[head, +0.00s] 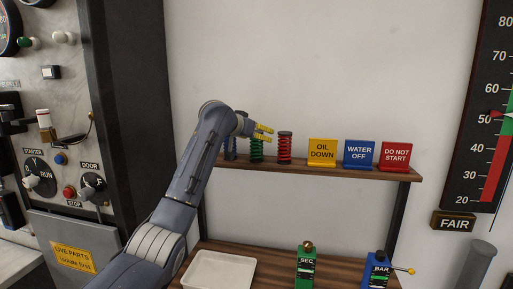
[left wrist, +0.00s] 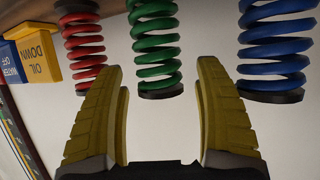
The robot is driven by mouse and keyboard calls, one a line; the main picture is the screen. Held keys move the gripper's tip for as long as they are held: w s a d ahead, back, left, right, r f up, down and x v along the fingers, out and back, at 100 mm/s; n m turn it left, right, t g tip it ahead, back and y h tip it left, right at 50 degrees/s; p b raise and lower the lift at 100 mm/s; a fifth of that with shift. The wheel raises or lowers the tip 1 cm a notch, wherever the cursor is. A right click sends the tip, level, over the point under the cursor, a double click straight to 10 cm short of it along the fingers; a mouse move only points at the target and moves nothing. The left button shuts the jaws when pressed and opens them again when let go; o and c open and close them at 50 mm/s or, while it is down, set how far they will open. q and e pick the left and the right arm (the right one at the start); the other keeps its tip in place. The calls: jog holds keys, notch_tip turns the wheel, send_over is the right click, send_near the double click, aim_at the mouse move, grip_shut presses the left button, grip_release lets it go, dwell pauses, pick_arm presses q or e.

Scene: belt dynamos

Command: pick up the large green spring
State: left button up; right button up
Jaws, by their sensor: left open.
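The green spring (head: 256,149) stands on the wooden shelf between a blue spring (head: 230,149) and a red spring (head: 285,148). In the left wrist view the green spring (left wrist: 154,45) hangs upside down in the picture, its dark end cap between the fingertips' directions. My left gripper (head: 264,133) has yellow fingers and is at the top of the green spring in the head view. The arm partly hides the blue spring. My right gripper is not in view.
Yellow "OIL DOWN" (head: 322,152), blue "WATER OFF" (head: 360,154) and red "DO NOT START" (head: 395,156) signs stand right on the shelf (head: 340,171). Below are a white tray (head: 218,271), a green device (head: 306,266) and a blue device (head: 378,271). A control panel is at left.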

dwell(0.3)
pick_arm(q)
grip_shut()
dwell(0.4)
